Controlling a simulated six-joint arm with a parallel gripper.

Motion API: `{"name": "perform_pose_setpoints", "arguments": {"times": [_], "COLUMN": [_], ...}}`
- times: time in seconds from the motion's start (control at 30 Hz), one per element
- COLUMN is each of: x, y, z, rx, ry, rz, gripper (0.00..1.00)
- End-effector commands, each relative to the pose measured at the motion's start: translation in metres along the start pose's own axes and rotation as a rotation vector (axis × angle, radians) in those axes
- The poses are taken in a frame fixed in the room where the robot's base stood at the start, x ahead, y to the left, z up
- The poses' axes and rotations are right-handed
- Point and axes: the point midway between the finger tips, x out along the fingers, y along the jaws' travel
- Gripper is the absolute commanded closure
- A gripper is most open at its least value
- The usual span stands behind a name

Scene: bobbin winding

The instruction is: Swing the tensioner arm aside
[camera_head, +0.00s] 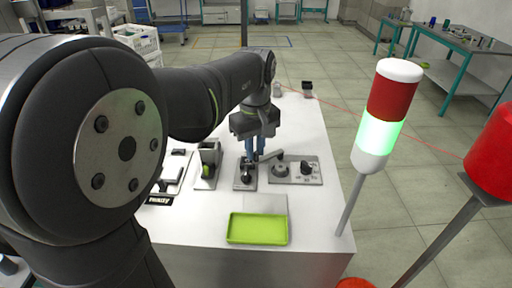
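My gripper (254,150) points straight down over the middle of the white table, with bluish fingers below a dark body. It is just above and behind a small grey fixture (245,184) with a dark knob on top. A thin dark bar, which looks like the tensioner arm (269,156), runs from near the fingers toward the right, to the plate beside the fixture. The fingertips are small and partly merge with the dark parts, so I cannot tell whether they touch the bar or how far apart they are.
A grey plate (307,178) with round dark parts lies to the right. A holder (208,165) with a green part stands left. A lime tray (257,229) lies in front. Two small containers (307,88) stand at the back. A red-green signal light (381,118) rises beside the table's right edge.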

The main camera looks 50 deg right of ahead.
Motion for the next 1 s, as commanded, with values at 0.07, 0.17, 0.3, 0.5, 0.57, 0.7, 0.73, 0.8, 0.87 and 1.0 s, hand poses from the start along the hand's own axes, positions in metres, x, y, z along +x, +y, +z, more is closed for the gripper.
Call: {"name": "perform_pose_setpoints", "arguments": {"times": [0.07,0.17,0.3,0.5,0.57,0.7,0.73,0.8,0.87,1.0], "x": [0.000,0.000,0.000,-0.014,-0.020,-0.034,-0.037,-0.044,-0.050,-0.063], "y": [0.000,0.000,0.000,0.001,0.001,0.001,0.001,0.001,0.001,0.001], "z": [0.000,0.000,0.000,0.000,0.000,0.000,0.000,0.000,0.000,0.000], "rx": [-0.001,0.000,0.000,0.000,0.000,0.000,0.000,0.000,0.000,0.000], "ry": [0.000,-0.001,-0.001,0.000,0.000,0.000,0.000,-0.001,0.000,0.000], "rz": [0.000,0.001,0.001,0.003,0.003,0.003,0.003,0.002,0.003,0.003], "gripper": [0.69,0.69,0.69,0.69,0.69,0.69,0.69,0.69,0.69,0.69]}}
